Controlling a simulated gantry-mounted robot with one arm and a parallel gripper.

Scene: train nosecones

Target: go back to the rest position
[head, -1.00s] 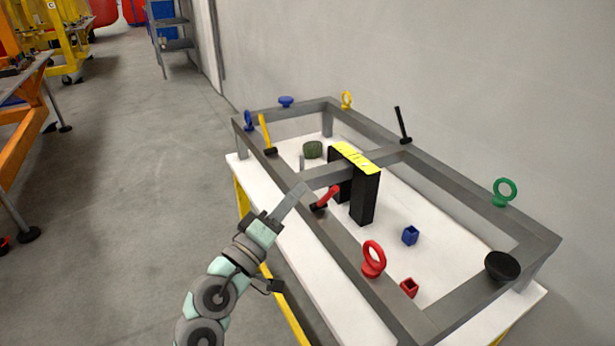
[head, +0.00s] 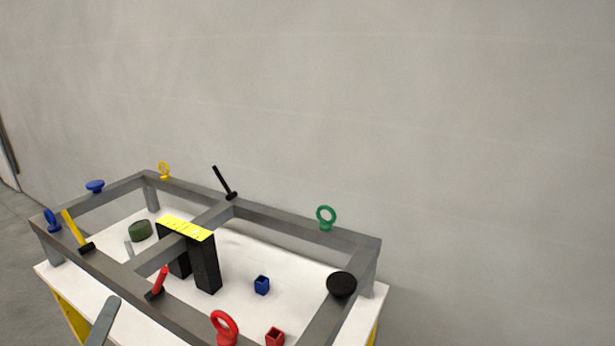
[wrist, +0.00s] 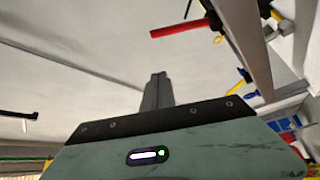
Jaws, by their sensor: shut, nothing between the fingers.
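My gripper (wrist: 158,90) shows in the wrist view with its long grey fingers together and nothing between them. In the head view only the grey finger end (head: 103,322) shows, at the bottom left, by the near side of the table; the rest of my arm is out of the picture. The fingers appear apart from the grey frame (head: 290,225).
The frame stands on a white table (head: 235,258). It carries a red hammer (head: 158,283), a yellow hammer (head: 76,230), a black hammer (head: 223,182), a red ring (head: 224,327) and a green ring (head: 326,217). A black-legged block (head: 206,265) stands mid-table. A wall is behind.

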